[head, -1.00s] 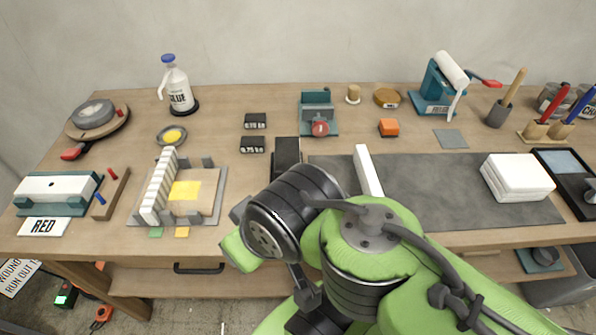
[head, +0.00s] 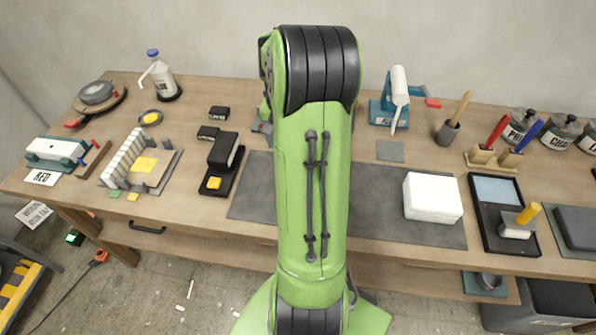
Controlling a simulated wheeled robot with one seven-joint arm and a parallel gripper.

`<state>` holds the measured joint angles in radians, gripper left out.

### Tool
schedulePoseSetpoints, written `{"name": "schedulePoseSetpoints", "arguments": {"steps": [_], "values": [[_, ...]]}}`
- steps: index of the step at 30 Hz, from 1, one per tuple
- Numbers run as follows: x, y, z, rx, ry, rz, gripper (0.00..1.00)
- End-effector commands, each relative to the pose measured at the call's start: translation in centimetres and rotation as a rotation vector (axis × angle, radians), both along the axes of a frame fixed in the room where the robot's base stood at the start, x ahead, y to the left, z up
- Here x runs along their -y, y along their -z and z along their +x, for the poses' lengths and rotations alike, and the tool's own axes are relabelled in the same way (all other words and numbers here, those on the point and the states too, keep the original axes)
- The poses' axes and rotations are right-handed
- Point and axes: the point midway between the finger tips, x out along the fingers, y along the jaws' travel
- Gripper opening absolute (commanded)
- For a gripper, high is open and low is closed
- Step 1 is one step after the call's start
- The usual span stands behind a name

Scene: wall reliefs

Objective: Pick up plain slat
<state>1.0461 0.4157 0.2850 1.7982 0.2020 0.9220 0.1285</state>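Several white slats stand on edge in a row in a grey rack (head: 165,183) at the left of the bench; the row of slats (head: 124,158) is beside a tan block with a yellow patch. I cannot tell which one is the plain slat. The single white slat seen earlier on the dark grey mat (head: 255,195) does not show now; my arm covers that part of the mat. My gripper is not visible, with my green arm in front of the middle of the bench.
A white block stack (head: 432,197) sits on the mat's right part. A black stamp-like device (head: 225,155) stands left of the mat. A glue bottle (head: 162,78), a teal press (head: 392,108) and brush holders (head: 494,158) stand farther back. The mat's visible left part is clear.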

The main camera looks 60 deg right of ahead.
Motion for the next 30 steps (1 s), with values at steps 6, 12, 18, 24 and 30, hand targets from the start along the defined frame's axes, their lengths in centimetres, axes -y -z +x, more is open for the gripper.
{"name": "schedulePoseSetpoints", "arguments": {"steps": [6,12,18,24,30], "values": [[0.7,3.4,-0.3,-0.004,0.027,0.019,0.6],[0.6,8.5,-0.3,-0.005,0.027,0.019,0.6],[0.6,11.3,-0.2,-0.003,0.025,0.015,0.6],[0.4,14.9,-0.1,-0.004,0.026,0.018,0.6],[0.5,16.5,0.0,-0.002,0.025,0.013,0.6]]}}
